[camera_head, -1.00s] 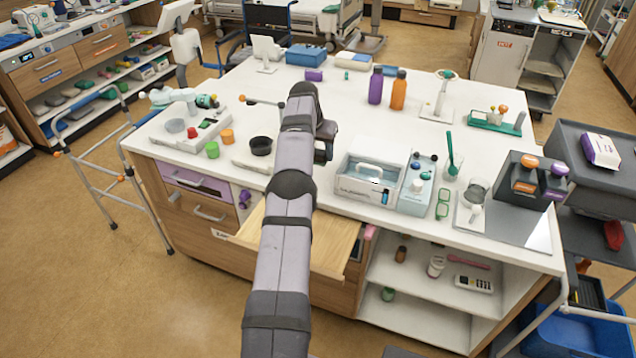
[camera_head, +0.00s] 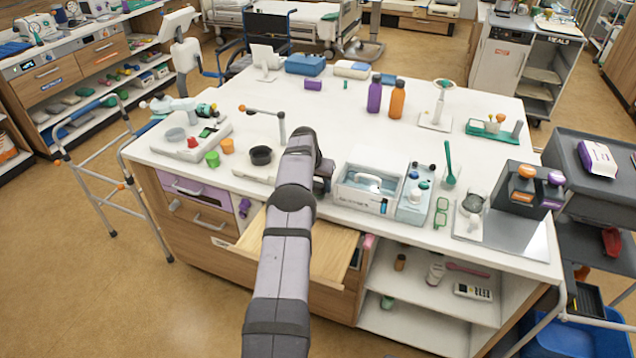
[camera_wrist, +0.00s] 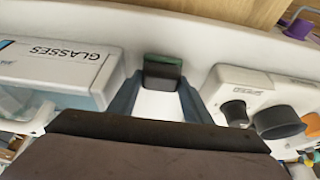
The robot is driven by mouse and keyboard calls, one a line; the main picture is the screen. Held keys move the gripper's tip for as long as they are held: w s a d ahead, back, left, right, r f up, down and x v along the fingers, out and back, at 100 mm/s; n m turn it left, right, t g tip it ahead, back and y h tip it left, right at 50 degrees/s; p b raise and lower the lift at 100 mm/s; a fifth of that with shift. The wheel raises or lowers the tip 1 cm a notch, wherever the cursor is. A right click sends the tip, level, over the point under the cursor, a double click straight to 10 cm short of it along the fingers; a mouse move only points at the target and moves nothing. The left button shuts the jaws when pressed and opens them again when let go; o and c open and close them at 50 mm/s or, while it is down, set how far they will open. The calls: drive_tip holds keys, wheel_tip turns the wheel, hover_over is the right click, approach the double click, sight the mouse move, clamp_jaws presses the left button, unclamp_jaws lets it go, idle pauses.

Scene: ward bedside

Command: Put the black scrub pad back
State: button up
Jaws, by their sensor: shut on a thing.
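My gripper (camera_wrist: 160,82) is shut on a small dark block with a green edge, which I take for the black scrub pad (camera_wrist: 162,69). In the wrist view the pad sits between the two fingertips, over the white counter near its front edge. In the head view my arm hides most of the gripper and the pad. The gripper is there at the counter's front, left of the glasses bin (camera_head: 352,200). An open wooden drawer (camera_head: 330,256) juts out below the counter edge; my arm covers part of it.
The bin marked GLASSES also shows left in the wrist view (camera_wrist: 55,60). Purple (camera_head: 374,95) and orange (camera_head: 397,100) bottles stand farther back. The counter's back middle is fairly clear.

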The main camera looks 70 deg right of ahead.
drive_tip(key=shift+f, duration=0.15)
drive_tip(key=shift+f, duration=0.2)
drive_tip(key=o, duration=1)
drive_tip(key=shift+r, duration=0.1)
drive_tip(key=shift+a+r, duration=0.15)
drive_tip(key=shift+r, duration=0.4)
drive_tip(key=b+v, duration=0.3)
drive_tip(key=v, duration=0.8)
drive_tip(key=shift+a, duration=0.15)
